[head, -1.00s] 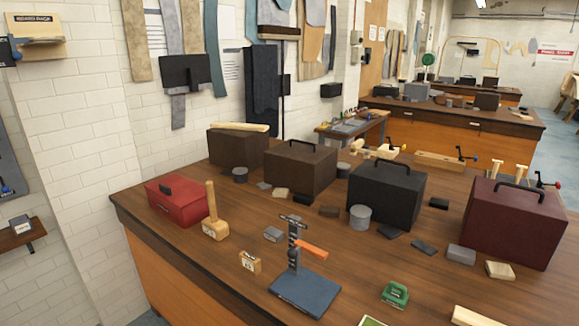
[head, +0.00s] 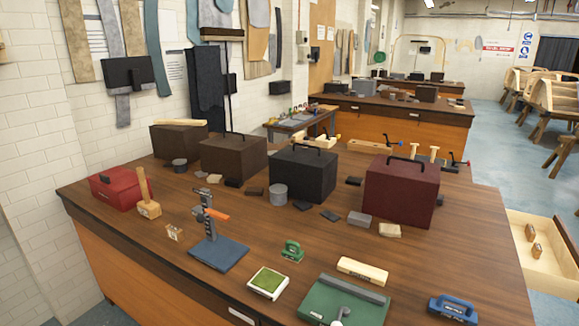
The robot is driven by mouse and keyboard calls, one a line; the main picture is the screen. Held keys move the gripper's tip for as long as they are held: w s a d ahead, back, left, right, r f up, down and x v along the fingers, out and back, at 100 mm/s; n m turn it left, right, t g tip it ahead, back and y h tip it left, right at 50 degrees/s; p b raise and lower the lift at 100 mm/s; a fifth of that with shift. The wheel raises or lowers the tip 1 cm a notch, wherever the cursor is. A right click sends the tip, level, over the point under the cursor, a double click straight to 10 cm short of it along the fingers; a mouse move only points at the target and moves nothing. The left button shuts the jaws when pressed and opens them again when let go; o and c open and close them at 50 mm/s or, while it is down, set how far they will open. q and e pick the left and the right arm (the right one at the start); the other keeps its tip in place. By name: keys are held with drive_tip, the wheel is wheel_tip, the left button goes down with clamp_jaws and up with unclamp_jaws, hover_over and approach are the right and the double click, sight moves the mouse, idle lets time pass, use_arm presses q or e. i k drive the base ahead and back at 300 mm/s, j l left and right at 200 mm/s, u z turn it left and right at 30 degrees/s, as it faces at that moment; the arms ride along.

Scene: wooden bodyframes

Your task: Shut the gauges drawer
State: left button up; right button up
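An open drawer (head: 548,276) of pale wood sticks out past the right end of the workbench in the head view. Two small wooden pieces (head: 536,250), which look like gauges, lie in it. Its right part is cut off by the picture's edge, and I cannot read any label on it. Neither of my grippers is in view.
The workbench (head: 470,225) carries several toolboxes, a maroon one (head: 401,192) nearest the drawer. Blue floor (head: 500,170) is clear beyond the drawer.

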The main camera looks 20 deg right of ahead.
sight(556, 273)
drive_tip(key=k+l+z, duration=0.2)
drive_tip(key=k+l, duration=0.15)
drive_tip(key=l, duration=0.25)
drive_tip(key=k+l+z, duration=0.25)
drive_tip(key=l, duration=0.4)
drive_tip(key=k+l+z, duration=0.1)
drive_tip(key=k+l, duration=0.15)
drive_tip(key=k+l+z, duration=0.1)
drive_tip(key=l, duration=0.35)
drive_tip(key=l+z, duration=0.5)
drive_tip(key=l, duration=1.75)
drive_tip(key=i+l+u, duration=0.2)
drive_tip(key=l, duration=0.2)
drive_tip(key=i+l+u, duration=0.2)
drive_tip(key=i, duration=0.15)
drive_tip(key=i+l+u, duration=0.25)
drive_tip(key=i+j, duration=0.1)
